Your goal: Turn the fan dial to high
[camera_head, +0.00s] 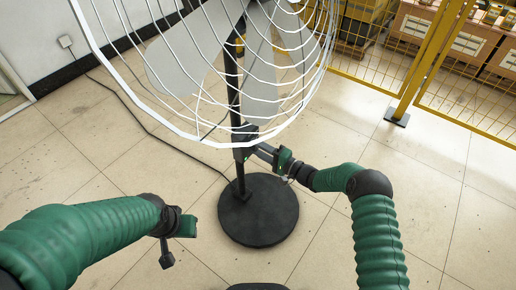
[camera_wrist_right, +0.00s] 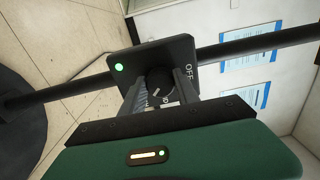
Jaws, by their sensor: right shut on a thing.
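A pedestal fan stands in front of me in the head view, with a white wire cage (camera_head: 180,110), a black pole (camera_head: 233,90) and a round black base (camera_head: 258,212). Its black control box (camera_head: 244,142) is on the pole. The right wrist view shows the control box (camera_wrist_right: 180,55) with a green light, the word OFF and a round black dial (camera_wrist_right: 158,83) with a pale pointer mark. My right gripper (camera_wrist_right: 158,90) is shut on the dial, one finger on each side. The other dial labels are partly hidden. My left gripper (camera_head: 178,240) hangs to the left, apart from the fan; its jaw opening is unclear.
A yellow mesh fence (camera_head: 405,75) with a post stands at the right back, with shelving behind it. A dark cable (camera_head: 140,118) runs across the floor from a wall outlet (camera_head: 66,42).

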